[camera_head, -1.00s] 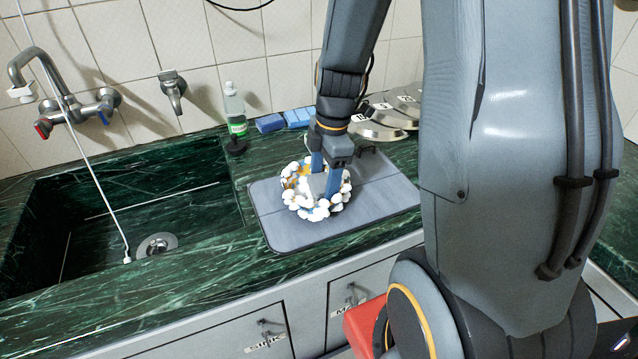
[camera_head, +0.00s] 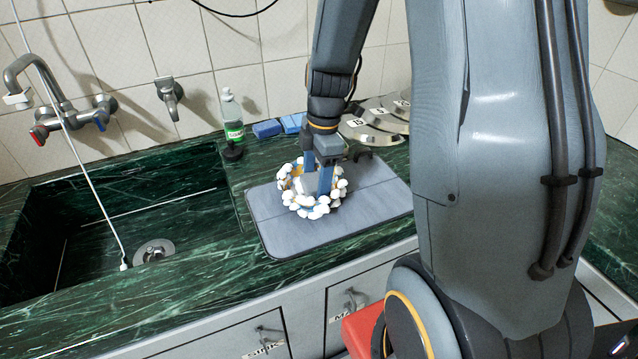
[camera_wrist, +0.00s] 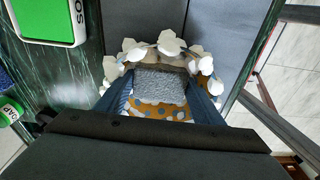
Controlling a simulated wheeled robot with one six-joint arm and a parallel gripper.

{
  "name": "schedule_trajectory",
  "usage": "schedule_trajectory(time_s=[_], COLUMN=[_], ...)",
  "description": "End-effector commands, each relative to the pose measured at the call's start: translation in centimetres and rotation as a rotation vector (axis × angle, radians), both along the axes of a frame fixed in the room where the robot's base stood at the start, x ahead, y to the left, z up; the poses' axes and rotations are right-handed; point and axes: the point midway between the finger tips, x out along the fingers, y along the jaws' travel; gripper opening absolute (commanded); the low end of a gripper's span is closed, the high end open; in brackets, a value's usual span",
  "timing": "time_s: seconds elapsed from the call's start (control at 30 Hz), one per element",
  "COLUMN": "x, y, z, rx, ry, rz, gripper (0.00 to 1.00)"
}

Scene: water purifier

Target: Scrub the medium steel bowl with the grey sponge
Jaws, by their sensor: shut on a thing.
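A bowl (camera_wrist: 148,111) stands on the grey mat (camera_head: 281,238) right of the sink. Its rim is ringed with white foam-like clumps, and an orange-brown patch with blue and white specks shows inside. My gripper (camera_head: 317,181) reaches down into the bowl from above, its blue fingers on both sides of a grey sponge (camera_wrist: 160,86). The sponge is held between the fingers inside the bowl; it also shows in the head view (camera_head: 309,183). The sponge's underside is hidden, so I cannot tell how firmly it touches the bowl. The bowl's steel is mostly covered.
The sink (camera_head: 110,232) with its tap (camera_head: 65,110) lies to the left. A bottle with a green label (camera_head: 232,117) and blue blocks (camera_head: 267,128) stand behind the mat. Several labelled metal pieces (camera_head: 372,122) lie at the back right. A red box (camera_head: 359,328) is below the counter.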

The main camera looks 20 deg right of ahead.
Motion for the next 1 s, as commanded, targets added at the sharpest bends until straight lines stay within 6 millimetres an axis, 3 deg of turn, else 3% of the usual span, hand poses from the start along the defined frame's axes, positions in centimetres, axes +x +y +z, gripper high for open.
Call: schedule_trajectory(time_s=[0.6,1.0], x=[1.0,0.4], y=[2.5,3.8], z=[-0.2,-0.1], rx=[0.000,0.000], ry=[0.001,0.002], rz=[0.001,0.001], gripper=[0.44,0.44])
